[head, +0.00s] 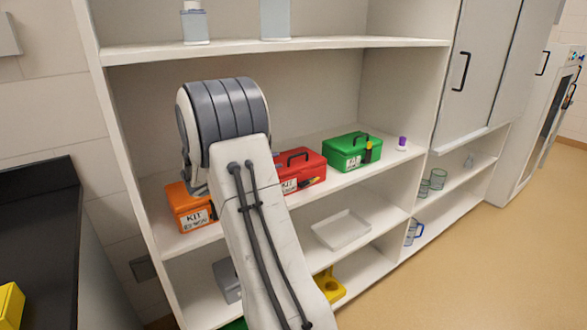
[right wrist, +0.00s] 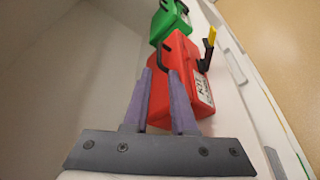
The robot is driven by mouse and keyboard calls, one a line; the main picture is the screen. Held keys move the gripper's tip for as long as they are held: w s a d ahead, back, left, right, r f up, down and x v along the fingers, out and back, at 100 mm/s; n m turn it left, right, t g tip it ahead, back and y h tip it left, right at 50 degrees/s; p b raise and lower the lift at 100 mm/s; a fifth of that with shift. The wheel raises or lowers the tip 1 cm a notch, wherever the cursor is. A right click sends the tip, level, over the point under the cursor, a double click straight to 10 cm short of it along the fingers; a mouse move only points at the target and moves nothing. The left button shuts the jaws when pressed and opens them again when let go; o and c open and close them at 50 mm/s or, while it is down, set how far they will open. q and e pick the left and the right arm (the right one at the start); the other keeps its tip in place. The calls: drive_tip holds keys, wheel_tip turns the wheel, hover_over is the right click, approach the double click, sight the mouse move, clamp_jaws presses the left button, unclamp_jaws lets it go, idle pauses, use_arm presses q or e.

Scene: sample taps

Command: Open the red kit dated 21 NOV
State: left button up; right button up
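The red kit (head: 309,168) stands on the middle shelf between the orange and green kits, partly hidden by my right arm. It has a black top handle and a white label reading KIT; the date is too small to read. Its lid looks shut. In the right wrist view the red kit (right wrist: 181,80) lies just beyond my right gripper (right wrist: 160,73), whose two fingers are apart with nothing held. The fingertips point at the kit near its black handle (right wrist: 166,42); I cannot tell whether they touch. A yellow-and-black piece (right wrist: 209,45) sticks out at its front. My left gripper is not in view.
An orange kit (head: 186,206) stands to the left and a green kit (head: 352,151) to the right. A small purple-capped item (head: 402,143) stands farther right. A white tray (head: 341,229) lies on the shelf below. The shelf above limits height.

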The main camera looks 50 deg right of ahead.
sight(295, 156)
drive_tip(key=p+x, duration=0.1)
drive_tip(key=x, duration=0.9)
drive_tip(key=shift+w+d, duration=0.1)
drive_tip(key=shift+d, duration=0.05)
clamp_jaws()
idle(1.1)
